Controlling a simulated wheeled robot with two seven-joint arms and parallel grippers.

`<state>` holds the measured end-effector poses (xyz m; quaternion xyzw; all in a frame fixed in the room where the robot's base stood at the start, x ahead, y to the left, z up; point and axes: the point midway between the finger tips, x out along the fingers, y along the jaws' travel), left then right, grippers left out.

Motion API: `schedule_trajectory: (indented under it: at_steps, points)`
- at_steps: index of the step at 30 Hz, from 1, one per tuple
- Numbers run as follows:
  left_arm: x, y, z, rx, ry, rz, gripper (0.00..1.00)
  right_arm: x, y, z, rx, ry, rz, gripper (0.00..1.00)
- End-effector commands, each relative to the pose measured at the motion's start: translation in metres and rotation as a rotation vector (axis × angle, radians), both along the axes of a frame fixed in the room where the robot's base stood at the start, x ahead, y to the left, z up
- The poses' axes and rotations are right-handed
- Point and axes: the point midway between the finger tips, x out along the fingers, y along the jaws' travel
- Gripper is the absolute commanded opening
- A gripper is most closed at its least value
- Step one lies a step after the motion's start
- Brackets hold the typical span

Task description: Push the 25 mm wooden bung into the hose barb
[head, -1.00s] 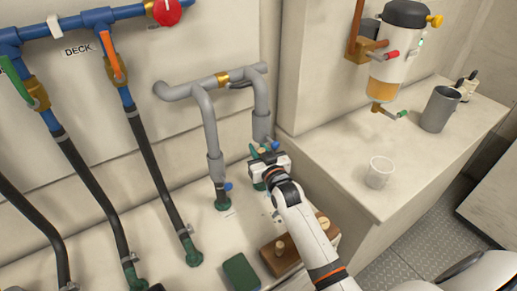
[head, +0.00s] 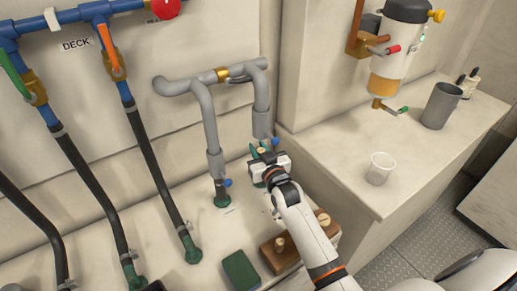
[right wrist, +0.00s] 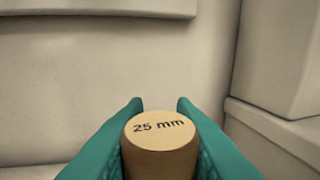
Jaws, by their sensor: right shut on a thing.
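The 25 mm wooden bung (right wrist: 160,140) stands between the teal fingers of my right gripper (right wrist: 160,108) in the right wrist view, its marked top face up. My left gripper is not in view.
A wooden block (head: 290,258) with bungs and a green box (head: 240,270) lie nearer. A clear cup (head: 380,169) and a grey mug (head: 440,106) stand on the right-hand counter.

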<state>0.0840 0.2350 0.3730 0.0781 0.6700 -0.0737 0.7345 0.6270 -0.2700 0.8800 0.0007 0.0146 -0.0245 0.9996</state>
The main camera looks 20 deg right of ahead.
Motion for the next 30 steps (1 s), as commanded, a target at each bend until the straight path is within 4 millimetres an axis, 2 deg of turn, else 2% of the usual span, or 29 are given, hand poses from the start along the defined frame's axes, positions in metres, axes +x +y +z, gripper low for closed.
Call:
schedule_trajectory:
  at_steps: [30]
  points:
    - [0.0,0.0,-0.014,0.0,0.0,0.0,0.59,0.0,0.0,-0.023,0.0,0.004,0.0,0.0]
